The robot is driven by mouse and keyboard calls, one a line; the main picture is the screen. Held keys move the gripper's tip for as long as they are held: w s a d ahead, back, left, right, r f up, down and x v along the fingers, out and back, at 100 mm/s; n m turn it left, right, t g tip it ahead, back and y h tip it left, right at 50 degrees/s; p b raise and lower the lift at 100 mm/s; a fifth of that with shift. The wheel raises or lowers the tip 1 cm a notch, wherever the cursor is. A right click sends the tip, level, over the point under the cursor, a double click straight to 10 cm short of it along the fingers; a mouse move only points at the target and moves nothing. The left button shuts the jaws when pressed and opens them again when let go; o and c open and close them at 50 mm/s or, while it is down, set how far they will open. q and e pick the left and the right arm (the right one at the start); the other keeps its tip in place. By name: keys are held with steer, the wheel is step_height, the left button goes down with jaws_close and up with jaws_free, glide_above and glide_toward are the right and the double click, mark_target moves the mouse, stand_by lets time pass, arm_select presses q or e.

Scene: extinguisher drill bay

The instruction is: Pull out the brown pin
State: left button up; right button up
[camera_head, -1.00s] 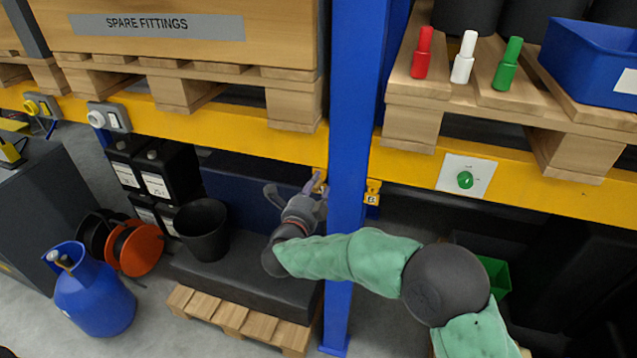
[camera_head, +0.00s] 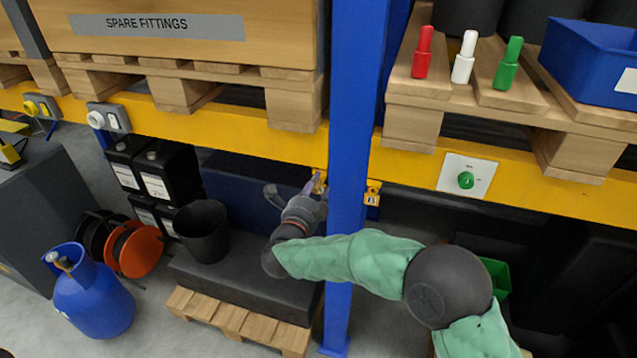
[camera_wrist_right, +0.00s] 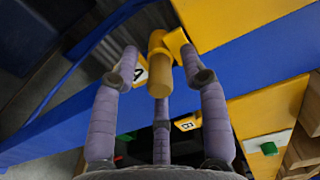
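An ochre-brown pin (camera_wrist_right: 160,80) with a rounded cross-piece at its top sticks out from a yellow fitting at the blue upright, in the right wrist view. In the head view, only a small yellowish part of that fitting (camera_head: 320,181) shows behind my fingers. My right gripper (camera_head: 302,197) is at the left side of the upright, just below the yellow beam. Its three purple-grey fingers (camera_wrist_right: 160,68) are spread around the pin, with visible gaps on both sides. Contact with the rear finger is unclear. My left gripper is not in view.
The blue upright (camera_head: 352,120) stands right beside my gripper, with the yellow beam (camera_head: 240,128) above. A second yellow fitting with tag B (camera_head: 372,197) is on its right. A black bucket (camera_head: 203,230) stands lower left. A green knob (camera_head: 466,180) is to the right.

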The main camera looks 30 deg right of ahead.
jaws_close()
steer(key=shift+s+a, duration=0.1)
steer(key=shift+a, duration=0.05)
steer(key=shift+p+v, duration=0.3)
steer(key=shift+v, duration=2.45)
steer(key=shift+s, duration=0.1)
